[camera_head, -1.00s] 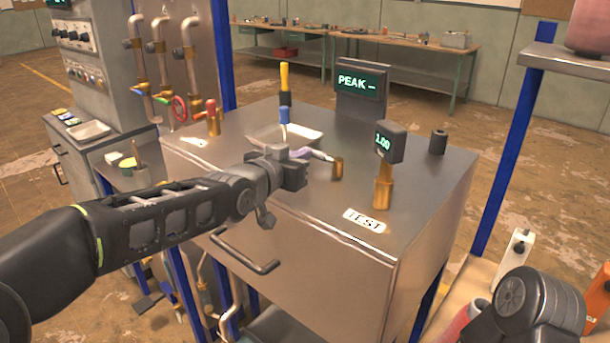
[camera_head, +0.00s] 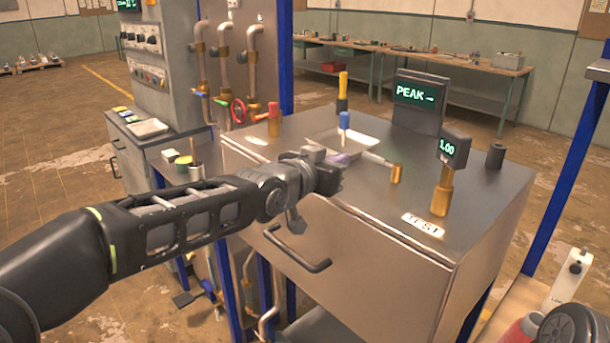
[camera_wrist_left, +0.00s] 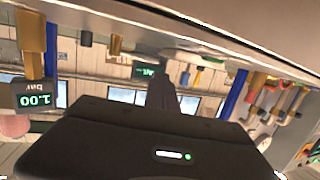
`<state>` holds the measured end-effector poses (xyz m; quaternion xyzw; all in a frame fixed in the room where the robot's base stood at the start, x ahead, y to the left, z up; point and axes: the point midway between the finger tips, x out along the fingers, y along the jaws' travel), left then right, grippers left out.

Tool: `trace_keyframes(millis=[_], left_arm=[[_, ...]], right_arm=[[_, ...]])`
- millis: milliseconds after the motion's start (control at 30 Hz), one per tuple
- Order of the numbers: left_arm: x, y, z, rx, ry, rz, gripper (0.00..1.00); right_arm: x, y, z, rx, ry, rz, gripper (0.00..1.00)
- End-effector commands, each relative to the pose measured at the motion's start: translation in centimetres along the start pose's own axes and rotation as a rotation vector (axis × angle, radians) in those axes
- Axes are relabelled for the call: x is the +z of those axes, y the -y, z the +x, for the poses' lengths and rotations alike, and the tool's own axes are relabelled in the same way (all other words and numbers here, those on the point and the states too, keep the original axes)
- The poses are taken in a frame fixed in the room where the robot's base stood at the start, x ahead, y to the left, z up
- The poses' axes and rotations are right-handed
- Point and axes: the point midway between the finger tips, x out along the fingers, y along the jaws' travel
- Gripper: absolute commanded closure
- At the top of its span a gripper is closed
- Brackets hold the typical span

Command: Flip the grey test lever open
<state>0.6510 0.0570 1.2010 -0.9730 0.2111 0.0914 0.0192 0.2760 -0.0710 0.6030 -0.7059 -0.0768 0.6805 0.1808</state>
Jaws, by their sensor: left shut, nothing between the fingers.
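The grey test lever (camera_head: 376,159) appears as a pale rod reaching left from a short brass post (camera_head: 397,174) on the steel bench top. Its left end, near a lilac piece (camera_head: 337,160), is partly hidden behind my left gripper. My left gripper (camera_head: 333,179) is shut and empty, over the bench's front edge, left of the brass post and apart from it. The white TEST label (camera_head: 423,224) lies in front of the post. My right gripper is out of view.
A gauge reading 1.00 (camera_head: 454,148) stands on a brass stem right of the lever. A red-handled valve (camera_head: 273,113) stands left. A drawer handle (camera_head: 297,254) juts out in front.

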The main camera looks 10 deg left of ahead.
Motion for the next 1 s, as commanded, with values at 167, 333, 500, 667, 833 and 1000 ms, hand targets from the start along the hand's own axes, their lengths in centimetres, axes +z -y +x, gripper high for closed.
trace_keyframes(millis=[167,333,500,667,833,1000], left_arm=[[0.0,0.7,-2.0,-0.003,0.004,-0.002,1.00],[-0.7,1.2,-4.6,-0.005,0.005,0.002,1.00],[-0.4,1.4,-6.7,0.000,0.003,0.004,1.00],[0.0,1.6,-7.5,0.002,0.003,0.002,1.00],[0.2,1.6,-7.6,0.003,0.004,0.001,1.00],[0.2,1.6,-7.5,0.002,0.004,0.001,1.00]], right_arm=[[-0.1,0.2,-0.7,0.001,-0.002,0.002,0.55],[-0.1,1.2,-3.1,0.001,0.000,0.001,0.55],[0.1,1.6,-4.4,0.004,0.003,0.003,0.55],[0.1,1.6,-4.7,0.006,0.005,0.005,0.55],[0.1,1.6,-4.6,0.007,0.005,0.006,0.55],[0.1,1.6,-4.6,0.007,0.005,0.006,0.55]])
